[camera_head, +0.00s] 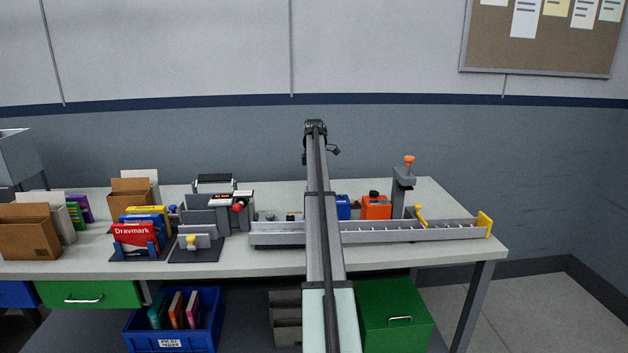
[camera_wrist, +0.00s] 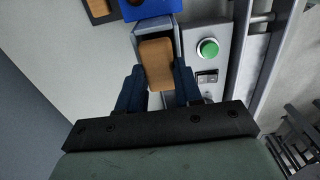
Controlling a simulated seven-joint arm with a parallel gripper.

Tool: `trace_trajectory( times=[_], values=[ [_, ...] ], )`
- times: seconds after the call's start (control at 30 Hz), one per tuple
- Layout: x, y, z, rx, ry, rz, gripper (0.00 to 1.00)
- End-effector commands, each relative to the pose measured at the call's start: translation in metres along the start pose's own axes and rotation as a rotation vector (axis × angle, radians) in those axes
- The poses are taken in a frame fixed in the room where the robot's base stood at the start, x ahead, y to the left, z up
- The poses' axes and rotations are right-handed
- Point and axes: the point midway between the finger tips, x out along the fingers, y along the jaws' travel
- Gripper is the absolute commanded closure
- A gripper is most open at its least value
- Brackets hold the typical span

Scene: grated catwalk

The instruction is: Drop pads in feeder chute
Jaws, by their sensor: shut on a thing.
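In the wrist view, my gripper (camera_wrist: 160,82) has its dark blue fingers shut on a tan pad (camera_wrist: 157,62). The pad lies at the mouth of a grey-walled slot (camera_wrist: 178,38), which looks like the feeder chute. I cannot tell whether the pad touches the slot's walls or floor. In the head view my arm hides the gripper and the pad. There, a red Drawmark box (camera_head: 135,239) stands in a rack on the table, with yellow and blue boxes behind it.
A blue block (camera_wrist: 148,8) sits beyond the slot. A green button (camera_wrist: 208,48) is on a grey panel to its right. A long grey rail (camera_head: 415,231) runs along the table (camera_head: 380,258). An orange block (camera_head: 376,207) stands behind it. A blue bin (camera_head: 172,331) sits below.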

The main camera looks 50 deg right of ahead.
Motion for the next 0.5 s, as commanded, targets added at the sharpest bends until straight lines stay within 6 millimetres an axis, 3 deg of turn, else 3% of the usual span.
trace_trajectory(
  times=[0.07, 0.1, 0.37, 0.5],
  values=[
    [-0.0001, 0.0000, 0.0000, 0.000, 0.000, 0.000, 0.93],
    [-0.0001, 0.0000, 0.0000, 0.000, 0.000, 0.000, 0.62],
    [-0.0001, 0.0000, 0.0000, 0.000, 0.000, 0.000, 0.37],
    [-0.0001, 0.0000, 0.0000, 0.000, 0.000, 0.000, 0.36]
  ],
)
